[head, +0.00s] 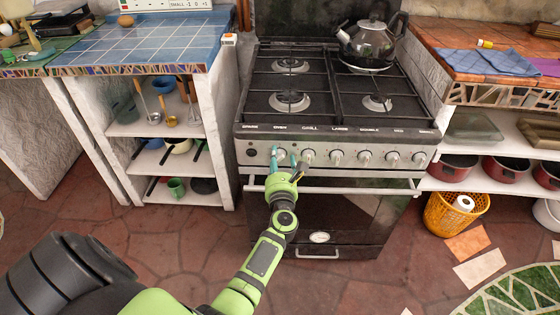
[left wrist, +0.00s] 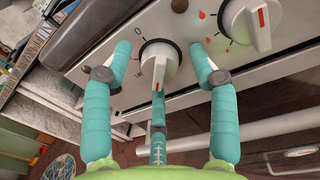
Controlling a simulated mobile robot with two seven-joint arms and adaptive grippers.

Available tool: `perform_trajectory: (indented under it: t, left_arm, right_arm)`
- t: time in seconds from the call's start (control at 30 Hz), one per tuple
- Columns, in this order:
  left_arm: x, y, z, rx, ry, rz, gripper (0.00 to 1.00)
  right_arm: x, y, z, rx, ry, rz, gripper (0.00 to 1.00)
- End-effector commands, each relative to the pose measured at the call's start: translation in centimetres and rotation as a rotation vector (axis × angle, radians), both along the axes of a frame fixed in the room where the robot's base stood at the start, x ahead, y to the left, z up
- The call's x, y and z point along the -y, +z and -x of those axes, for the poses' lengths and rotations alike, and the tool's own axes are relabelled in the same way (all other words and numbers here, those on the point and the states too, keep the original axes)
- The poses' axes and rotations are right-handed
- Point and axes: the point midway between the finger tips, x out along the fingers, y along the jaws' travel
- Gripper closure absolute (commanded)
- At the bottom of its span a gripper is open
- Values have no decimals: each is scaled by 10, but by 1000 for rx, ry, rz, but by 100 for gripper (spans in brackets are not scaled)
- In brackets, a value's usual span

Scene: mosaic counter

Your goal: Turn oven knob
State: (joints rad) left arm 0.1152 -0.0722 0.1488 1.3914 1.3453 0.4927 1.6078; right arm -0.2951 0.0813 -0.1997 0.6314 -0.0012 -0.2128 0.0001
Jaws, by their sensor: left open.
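The oven knob (head: 281,154) is the white knob at the left end of the row on the stove's front panel, below the label that seems to read OVEN. In the left wrist view the knob (left wrist: 158,65) has a raised grip bar with a red mark at its lower end. My left gripper (head: 284,157) is open in front of the panel. In the left wrist view its teal fingers (left wrist: 159,50) stand on either side of the knob, with visible gaps. A third teal finger is below the knob, close to the grip bar; contact is unclear. My right gripper is out of view.
A neighbouring knob (left wrist: 250,22) is close to the right finger. The oven door handle (head: 335,190) runs below the panel. A kettle (head: 371,42) stands on the back right burner. Shelved counters flank the stove; a yellow basket (head: 440,222) is on the floor at right.

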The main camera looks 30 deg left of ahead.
Motion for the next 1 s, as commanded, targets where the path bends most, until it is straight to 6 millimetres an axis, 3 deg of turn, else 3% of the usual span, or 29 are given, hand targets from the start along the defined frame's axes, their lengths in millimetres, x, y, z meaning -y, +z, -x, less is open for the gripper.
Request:
perform_trajectory:
  t: [0.03, 0.1, 0.17, 1.0]
  left_arm:
    - [0, 0, 0, 0, 0, 0, 49]
    - [0, 0, 0, 1, 0, -1, 77]
    - [0, 0, 0, 1, 0, -1, 97]
    - [0, 1, 0, -14, 1, -25, 97]
  right_arm:
    - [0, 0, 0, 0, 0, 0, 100]
    - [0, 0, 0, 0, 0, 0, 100]
    - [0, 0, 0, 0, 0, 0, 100]
    - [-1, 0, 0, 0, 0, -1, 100]
